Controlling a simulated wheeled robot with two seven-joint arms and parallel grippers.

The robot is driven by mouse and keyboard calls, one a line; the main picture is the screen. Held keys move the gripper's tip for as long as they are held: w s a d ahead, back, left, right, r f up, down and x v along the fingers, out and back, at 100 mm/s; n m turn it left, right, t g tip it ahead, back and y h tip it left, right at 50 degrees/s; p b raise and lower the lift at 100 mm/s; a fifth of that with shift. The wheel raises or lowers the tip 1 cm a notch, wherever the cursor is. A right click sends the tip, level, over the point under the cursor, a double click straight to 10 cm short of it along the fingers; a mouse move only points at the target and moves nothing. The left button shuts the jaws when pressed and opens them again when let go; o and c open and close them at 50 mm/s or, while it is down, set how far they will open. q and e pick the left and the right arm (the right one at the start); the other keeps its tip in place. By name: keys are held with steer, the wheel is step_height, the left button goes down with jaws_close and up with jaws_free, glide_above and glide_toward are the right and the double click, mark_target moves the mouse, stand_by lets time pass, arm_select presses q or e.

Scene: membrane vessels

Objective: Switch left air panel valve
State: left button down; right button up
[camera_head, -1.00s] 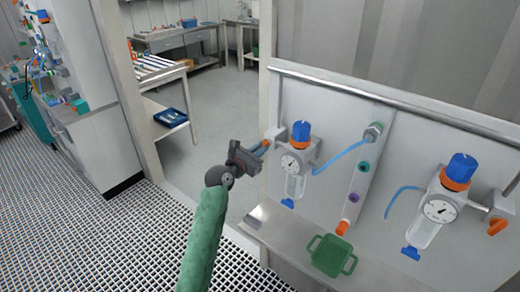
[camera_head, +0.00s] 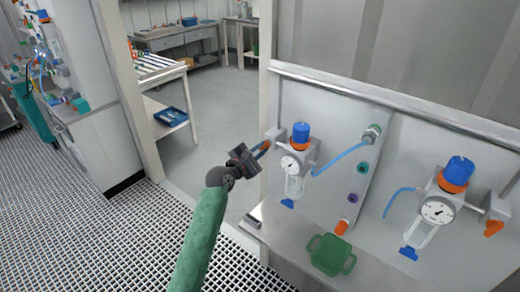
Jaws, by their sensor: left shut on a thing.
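The left air panel valve is at the left end of the wall panel, beside the left regulator (camera_head: 296,160) with its blue knob and round gauge. Its small orange handle (camera_head: 266,146) points down and to the left. My left gripper (camera_head: 257,153), at the end of the green-sleeved arm, is shut on this handle from the left. The dark gripper body hides part of the grip. The right valve, with an orange handle (camera_head: 493,228), is at the far right beside the second regulator (camera_head: 440,208). My right gripper is not in view.
A green two-handled tray (camera_head: 331,254) rests on the metal ledge (camera_head: 285,235) below the panel. Blue hoses run from the regulators. A doorway with grey floor (camera_head: 215,110) opens behind my left arm. A white cabinet (camera_head: 105,140) stands at the left.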

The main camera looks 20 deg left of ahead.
arm_select(q)
steer(key=m, duration=0.3)
steer(key=shift+m, duration=0.4)
steer(key=m, duration=0.3)
steer(key=shift+m, duration=0.4)
steer(key=shift+m+b, duration=0.3)
steer(key=shift+m, duration=0.6)
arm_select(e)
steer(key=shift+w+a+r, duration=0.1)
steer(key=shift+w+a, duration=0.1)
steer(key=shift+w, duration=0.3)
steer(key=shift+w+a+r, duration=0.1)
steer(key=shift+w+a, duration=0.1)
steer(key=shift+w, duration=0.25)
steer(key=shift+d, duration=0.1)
